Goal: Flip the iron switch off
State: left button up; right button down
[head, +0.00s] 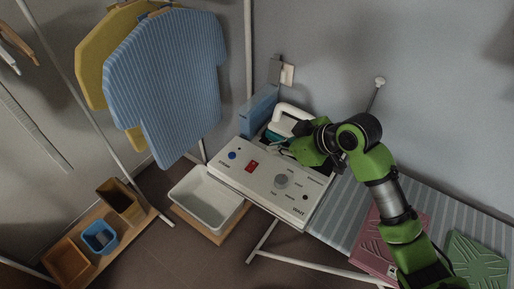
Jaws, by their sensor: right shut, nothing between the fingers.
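A white control panel (226,172) sits at the left end of the ironing board. It carries a red rocker switch (252,166), a blue button (232,155) and a round grey dial (281,181). Which way the red switch is tipped is too small to tell. A white and teal iron (290,112) stands behind the panel, partly hidden by my right gripper. My right gripper (283,151) is shut and empty, over the panel's back edge, to the right of the red switch. My left gripper is not in view.
A blue box (258,108) stands left of the iron. A wall outlet (287,74) is behind. A blue striped shirt (168,85) hangs at left. A white tub (205,198) is below the panel. Folded pink cloth (375,250) and green cloth (478,262) lie at right.

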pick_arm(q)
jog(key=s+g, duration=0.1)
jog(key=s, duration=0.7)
pick_arm(e)
jog(key=s, duration=0.2)
jog(key=p, duration=0.2)
send_near(250, 162)
notch_tip(250, 162, up, 2)
jog(key=a, duration=0.2)
jog(key=shift+w+a+f, duration=0.3)
jog(key=shift+w+f, duration=0.15)
jog(key=shift+w, duration=0.15)
jog(key=shift+w+a+f, duration=0.3)
jog(key=shift+w+f, duration=0.1)
jog(key=shift+w, duration=0.2)
notch_tip(250, 162, down, 3)
jog(key=shift+w+r+p, duration=0.15)
jog(key=shift+w+p, duration=0.05)
jog(key=shift+p, duration=0.5)
jog(key=shift+d+f, duration=0.15)
jog(key=shift+f, duration=0.6)
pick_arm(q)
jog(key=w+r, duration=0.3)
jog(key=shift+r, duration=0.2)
pick_arm(e)
jog(key=shift+w+f, duration=0.1)
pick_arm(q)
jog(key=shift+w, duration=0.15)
